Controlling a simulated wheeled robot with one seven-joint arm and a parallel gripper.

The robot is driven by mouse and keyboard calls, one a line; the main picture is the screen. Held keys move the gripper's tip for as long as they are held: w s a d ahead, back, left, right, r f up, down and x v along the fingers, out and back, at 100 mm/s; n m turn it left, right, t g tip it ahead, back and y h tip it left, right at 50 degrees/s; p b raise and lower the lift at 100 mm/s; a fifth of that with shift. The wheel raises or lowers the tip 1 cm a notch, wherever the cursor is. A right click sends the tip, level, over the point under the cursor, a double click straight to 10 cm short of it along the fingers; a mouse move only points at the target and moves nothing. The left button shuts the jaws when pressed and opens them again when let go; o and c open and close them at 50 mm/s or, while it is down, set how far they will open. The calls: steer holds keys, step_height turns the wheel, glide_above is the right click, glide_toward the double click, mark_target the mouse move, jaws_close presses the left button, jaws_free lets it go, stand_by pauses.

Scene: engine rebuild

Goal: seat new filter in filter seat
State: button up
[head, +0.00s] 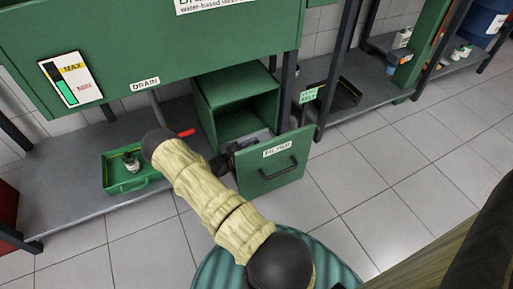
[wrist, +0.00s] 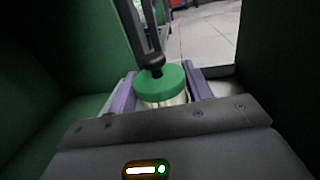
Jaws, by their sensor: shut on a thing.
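In the wrist view, my gripper (wrist: 160,92) is shut on the new filter (wrist: 164,78), a pale cylinder with a green cap, between two purple-grey fingers. Green walls lie close on both sides. In the head view, my gripper (head: 228,158) is low at the mouth of the open green filter compartment (head: 212,100), behind the lowered front marked FILTER (head: 280,170). My forearm and that front hide much of it. The filter seat cannot be made out. A dark rod with a round end (wrist: 151,62) shows at the cap; I cannot tell whether it touches.
A green tray (head: 113,183) with a small dark-and-pale item (head: 131,162) stands on the grey shelf (head: 65,190), left of my arm. A red drain handle (head: 187,133) is near my arm. A black tray (head: 335,95) lies on the right shelf. The tiled floor (head: 400,170) at right is clear.

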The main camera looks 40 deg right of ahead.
steer(key=shift+f, duration=0.3)
steer(key=o, duration=0.8)
steer(key=shift+w+a, duration=0.25)
steer(key=shift+a, duration=1.55)
steer(key=shift+w+a, duration=0.2)
steer(key=shift+a, duration=1.65)
steer(key=shift+w+a, duration=0.25)
steer(key=shift+a, duration=1.55)
